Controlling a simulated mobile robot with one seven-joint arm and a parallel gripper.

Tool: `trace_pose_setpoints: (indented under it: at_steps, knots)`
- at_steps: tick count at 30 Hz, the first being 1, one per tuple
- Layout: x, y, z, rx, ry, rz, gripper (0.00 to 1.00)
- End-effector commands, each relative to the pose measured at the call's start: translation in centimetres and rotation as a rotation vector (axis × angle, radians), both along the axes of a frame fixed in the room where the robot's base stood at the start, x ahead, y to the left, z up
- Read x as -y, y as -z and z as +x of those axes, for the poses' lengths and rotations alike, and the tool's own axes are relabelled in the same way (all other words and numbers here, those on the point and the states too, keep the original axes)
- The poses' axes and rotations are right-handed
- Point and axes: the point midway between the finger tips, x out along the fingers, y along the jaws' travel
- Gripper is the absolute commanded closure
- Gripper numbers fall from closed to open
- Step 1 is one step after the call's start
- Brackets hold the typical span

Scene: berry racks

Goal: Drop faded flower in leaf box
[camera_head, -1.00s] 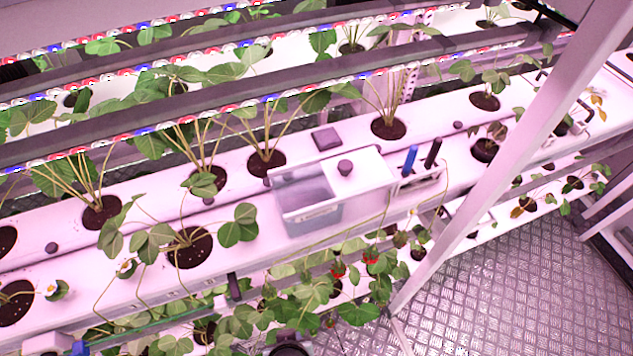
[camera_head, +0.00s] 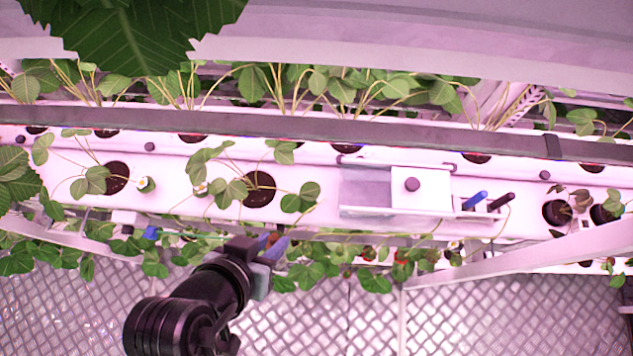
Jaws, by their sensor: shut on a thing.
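My gripper (camera_head: 273,244) is at the lower middle of the head view, in front of the white rack gutter. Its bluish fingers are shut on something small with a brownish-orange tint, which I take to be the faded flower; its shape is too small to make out. A box that looks like the leaf box (camera_head: 366,212) stands on the gutter, up and to the right of the gripper. Its left part is clear-walled and open at the top. Its right part has a white lid (camera_head: 432,187) with a dark knob. The gripper is apart from the box.
Strawberry plants grow from dark pots (camera_head: 258,190) left of the box. Blue and dark tool handles (camera_head: 474,199) stand right of the box. A grey rail (camera_head: 300,128) runs behind; a white beam (camera_head: 540,257) slants at lower right.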

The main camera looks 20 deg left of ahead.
Motion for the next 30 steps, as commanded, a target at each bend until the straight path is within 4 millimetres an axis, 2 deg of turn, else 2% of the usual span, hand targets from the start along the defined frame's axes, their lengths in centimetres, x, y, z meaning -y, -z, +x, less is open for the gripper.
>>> trace_pose_setpoints:
  at_steps: [1,2,5,12,22,27,30]
  knots:
    - [0.4,1.3,0.6,0.036,-0.002,-0.023,1.00]
    - [0.5,1.4,1.0,0.057,-0.003,-0.035,1.00]
    - [2.0,0.6,3.3,0.077,0.010,-0.043,1.00]
    - [4.9,0.9,8.0,0.077,0.008,-0.042,1.00]
    - [7.6,0.9,12.3,0.072,0.004,-0.042,1.00]
    - [9.3,0.1,14.8,0.066,0.004,-0.043,1.00]
    - [9.5,2.7,15.2,0.057,0.001,-0.041,1.00]
